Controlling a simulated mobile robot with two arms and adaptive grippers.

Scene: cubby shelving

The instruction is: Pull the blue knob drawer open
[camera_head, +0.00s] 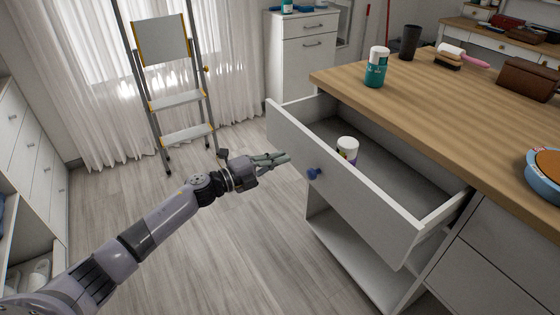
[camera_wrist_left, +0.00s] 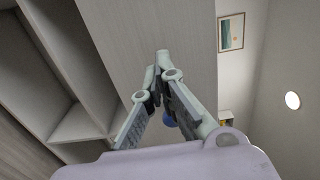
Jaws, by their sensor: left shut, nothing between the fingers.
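The drawer (camera_head: 345,190) with the blue knob (camera_head: 314,173) stands pulled out of the wooden-topped cabinet, and its inside shows. A white-capped bottle (camera_head: 347,150) stands in it. My left gripper (camera_head: 286,157) is shut and empty, in front of the drawer face and left of the knob in the head view. In the left wrist view the shut fingertips (camera_wrist_left: 162,60) point at the drawer front (camera_wrist_left: 160,25), and part of the knob (camera_wrist_left: 169,120) shows behind the fingers. I cannot tell whether the fingers touch the drawer. My right gripper is not in view.
The wooden worktop (camera_head: 440,110) carries a teal bottle (camera_head: 375,72), a dark cup (camera_head: 410,42), a brown case (camera_head: 528,80) and a blue dish (camera_head: 543,180). An open shelf (camera_head: 345,250) is below the drawer. A stepladder (camera_head: 180,100) stands behind. The floor left of the drawer is clear.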

